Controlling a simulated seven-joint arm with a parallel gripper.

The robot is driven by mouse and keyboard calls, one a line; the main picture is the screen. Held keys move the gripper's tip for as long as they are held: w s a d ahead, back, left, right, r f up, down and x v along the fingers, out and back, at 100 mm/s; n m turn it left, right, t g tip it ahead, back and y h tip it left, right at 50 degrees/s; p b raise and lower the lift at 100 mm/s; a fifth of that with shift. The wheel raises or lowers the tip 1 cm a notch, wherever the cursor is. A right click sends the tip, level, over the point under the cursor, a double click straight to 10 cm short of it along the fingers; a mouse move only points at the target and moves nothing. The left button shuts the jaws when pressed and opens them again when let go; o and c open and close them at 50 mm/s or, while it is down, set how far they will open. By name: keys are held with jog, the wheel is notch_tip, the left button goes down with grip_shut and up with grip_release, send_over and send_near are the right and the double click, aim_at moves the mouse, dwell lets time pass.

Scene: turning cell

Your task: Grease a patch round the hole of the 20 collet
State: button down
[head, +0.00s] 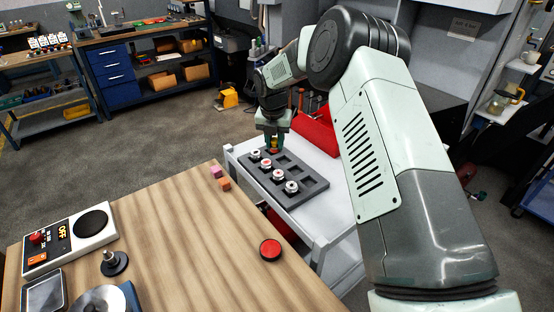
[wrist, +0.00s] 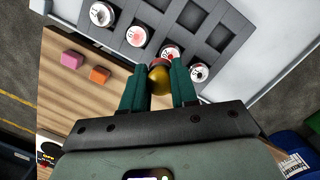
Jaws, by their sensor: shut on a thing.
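My gripper (head: 274,143) is shut on a small tool (wrist: 160,80) with a rounded gold-yellow end, between the green fingers in the wrist view. The tool's far end is mostly hidden, with some red showing there. I hold it above a dark rack (head: 306,197). In the rack, a row of several pale collets stands: one (head: 255,155) at the far end, one with red (head: 266,163), one (head: 278,174), and one (head: 291,187) nearest. In the wrist view the red-marked collet (wrist: 171,51) is just beyond the tool.
The rack lies on a white cart (head: 330,163), with empty pockets beside the collets. A red bin (head: 318,132) stands behind it. The wooden table (head: 180,240) holds pink (head: 216,171) and orange (head: 224,184) blocks, a red button (head: 270,249) and a control box (head: 70,240).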

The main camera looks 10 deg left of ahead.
aim_at(278, 171)
jog(key=shift+f, duration=0.15)
jog(key=shift+f, duration=3.6)
jog(key=shift+s+d+f, duration=0.3)
jog(key=shift+s+d, duration=0.15)
jog(key=shift+s, duration=0.05)
jog(key=shift+s+d, duration=1)
jog(key=shift+w+a, duration=1.35)
jog(key=shift+w+a+r, duration=0.15)
jog(key=shift+r, duration=3.9)
